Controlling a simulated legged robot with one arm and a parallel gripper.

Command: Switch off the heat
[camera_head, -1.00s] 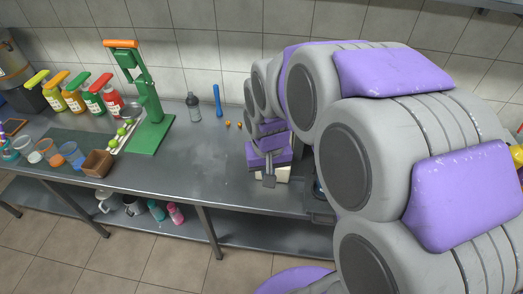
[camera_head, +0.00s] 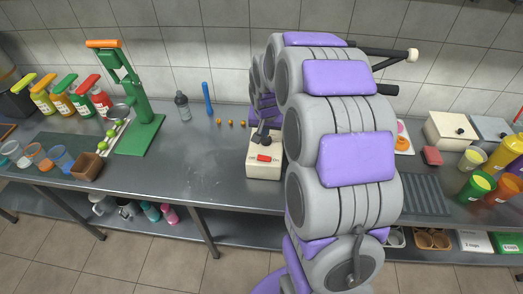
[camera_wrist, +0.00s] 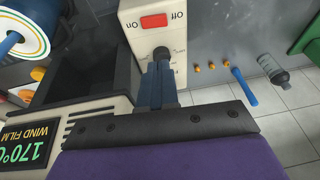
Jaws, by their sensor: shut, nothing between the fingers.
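A cream control box (camera_head: 262,171) stands on the bench beside my arm. Its red switch (camera_head: 264,158) faces up and also shows in the wrist view (camera_wrist: 154,21), upside down, between "Off" and "On" labels. A dark round knob (camera_wrist: 162,52) is on the same panel. My gripper (camera_wrist: 160,66) is shut and empty, its fingertips right at the knob. I cannot tell whether they touch it. In the head view, my gripper (camera_head: 262,136) is over the back part of the box, behind the red switch.
A dark machine (camera_wrist: 92,85) with a lit display (camera_wrist: 28,145) reading 170°C and "WIND FILM" is beside the box. The bench front there is clear.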

